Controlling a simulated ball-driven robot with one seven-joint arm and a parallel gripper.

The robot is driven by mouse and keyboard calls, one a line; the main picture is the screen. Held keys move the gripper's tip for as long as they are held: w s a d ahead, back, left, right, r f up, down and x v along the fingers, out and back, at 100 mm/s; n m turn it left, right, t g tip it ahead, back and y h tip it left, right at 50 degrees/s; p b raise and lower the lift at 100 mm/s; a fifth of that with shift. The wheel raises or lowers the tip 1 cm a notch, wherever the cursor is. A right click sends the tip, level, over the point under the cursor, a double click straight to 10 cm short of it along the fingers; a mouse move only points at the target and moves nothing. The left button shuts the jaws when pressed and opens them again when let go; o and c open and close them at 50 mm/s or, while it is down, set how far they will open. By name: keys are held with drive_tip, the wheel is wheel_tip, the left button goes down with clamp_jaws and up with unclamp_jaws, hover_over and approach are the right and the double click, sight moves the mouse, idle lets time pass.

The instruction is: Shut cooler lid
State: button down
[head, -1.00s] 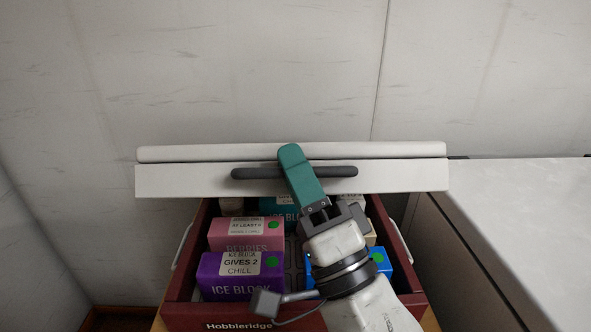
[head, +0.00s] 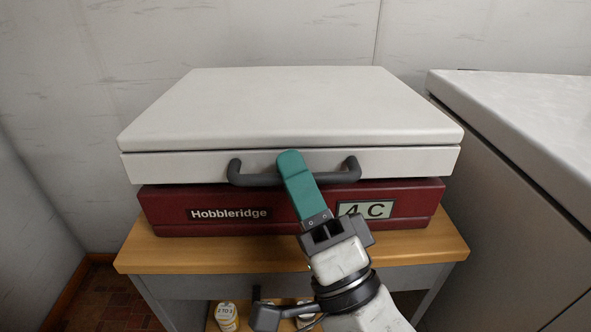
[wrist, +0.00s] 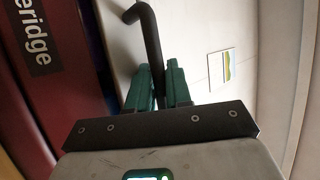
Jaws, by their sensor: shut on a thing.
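The cooler's white lid (head: 290,105) lies nearly flat over the dark red cooler body (head: 163,208), its front face just above the body's front wall. I cannot tell whether it rests fully on the rim. The lid's dark grey bar handle (head: 338,177) is on its front face. My gripper (head: 291,160) is shut on the handle with its green fingers, coming from the front right. In the wrist view the fingers (wrist: 157,72) sit on either side of the handle (wrist: 150,38), with the red body (wrist: 35,80) at left. The cooler's contents are hidden under the lid.
The cooler stands on a wooden-topped stand (head: 190,252). A small jar (head: 227,316) shows on the stand's lower shelf. A pale-topped grey unit (head: 520,110) stands close on the right. A pale wall (head: 250,35) is behind.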

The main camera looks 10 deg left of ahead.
drive_tip(key=shift+f+b, duration=0.45)
drive_tip(key=shift+f, duration=0.95)
drive_tip(key=c, duration=1.4)
unclamp_jaws()
drive_tip(key=b+v, duration=0.2)
drive_tip(key=v, duration=0.8)
drive_tip(key=shift+s+d+r, duration=0.2)
drive_tip(key=shift+s+r, duration=0.15)
drive_tip(key=shift+d, duration=0.1)
